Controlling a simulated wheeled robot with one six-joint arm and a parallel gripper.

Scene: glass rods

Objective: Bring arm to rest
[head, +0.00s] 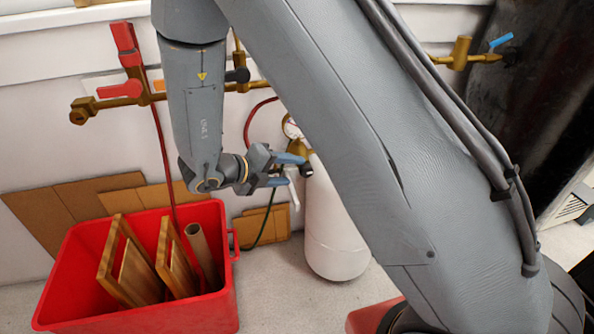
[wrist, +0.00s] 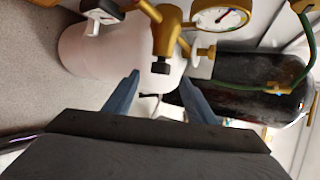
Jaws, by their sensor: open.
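My gripper (head: 285,170) is in front of the wall, above and to the right of the red crate, beside the white gas cylinder (head: 335,225). Its blue fingers are apart, with nothing seen between them. In the wrist view my gripper (wrist: 158,90) points toward the white cylinder (wrist: 95,50) and its brass valve (wrist: 167,35). I cannot tell how much space lies between the fingertips and the valve. My large grey upper arm link crosses the head view and hides part of the cylinder. No glass rods can be made out.
A red crate (head: 145,318) holds wooden frames (head: 130,265) and a cardboard tube (head: 203,255). Brass pipes with a red-handled valve (head: 120,90) run along the wall. A gauge (wrist: 222,18) and dark cylinder (wrist: 250,85) are close in the wrist view.

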